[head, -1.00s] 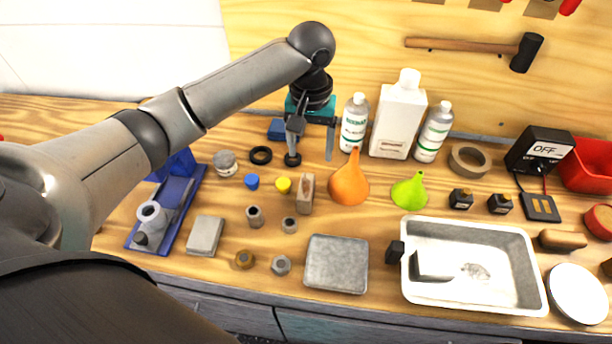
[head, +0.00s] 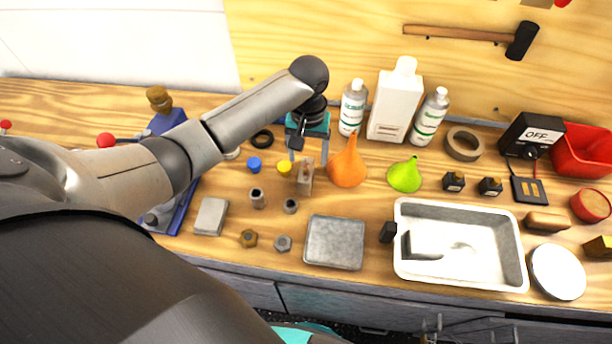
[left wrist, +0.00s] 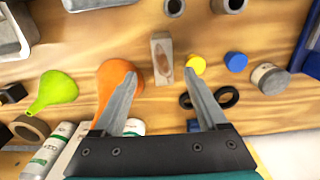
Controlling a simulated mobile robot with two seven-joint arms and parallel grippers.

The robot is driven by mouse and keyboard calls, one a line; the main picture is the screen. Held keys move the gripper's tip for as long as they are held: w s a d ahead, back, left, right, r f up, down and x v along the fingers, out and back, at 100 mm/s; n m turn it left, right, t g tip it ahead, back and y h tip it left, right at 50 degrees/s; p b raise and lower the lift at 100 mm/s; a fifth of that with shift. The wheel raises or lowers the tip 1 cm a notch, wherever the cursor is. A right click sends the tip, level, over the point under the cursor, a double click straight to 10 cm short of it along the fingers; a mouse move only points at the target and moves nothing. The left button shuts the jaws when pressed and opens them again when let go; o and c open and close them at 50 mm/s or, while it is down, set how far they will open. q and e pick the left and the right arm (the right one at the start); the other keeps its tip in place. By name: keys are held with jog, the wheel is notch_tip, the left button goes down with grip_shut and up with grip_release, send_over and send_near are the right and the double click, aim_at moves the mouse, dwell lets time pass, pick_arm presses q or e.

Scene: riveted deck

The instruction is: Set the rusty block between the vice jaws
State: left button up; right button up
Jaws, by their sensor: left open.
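The rusty block (head: 305,177), a small upright-looking pale block with a brown patch, is on the wooden bench left of the orange funnel. It also shows in the left wrist view (left wrist: 161,48), just beyond the fingertips and roughly centred between them. My left gripper (head: 309,151) is open and empty above and behind the block; its two spread fingers show in the left wrist view (left wrist: 159,82). What seems to be the blue vice (head: 168,121) is at the bench's left, largely hidden by my left arm; its jaws cannot be made out. My right gripper is not in view.
The orange funnel (head: 347,167) stands close right of the block. A yellow cap (head: 284,167) and blue cap (head: 254,165) lie to its left. Metal sleeves, nuts and a grey plate (head: 334,242) lie nearer. Bottles (head: 396,105) stand behind; a white tray (head: 505,280) is right.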

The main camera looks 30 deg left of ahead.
aim_at(306, 169)
pick_arm(q)
jog(key=f, duration=0.3)
jog(key=f+b, duration=0.1)
jog(key=f, duration=0.1)
jog(key=shift+w+a+f, duration=0.1)
jog(key=shift+a+f, duration=0.15)
jog(key=shift+f, duration=0.05)
grip_shut()
dwell(0.4)
dwell(0.3)
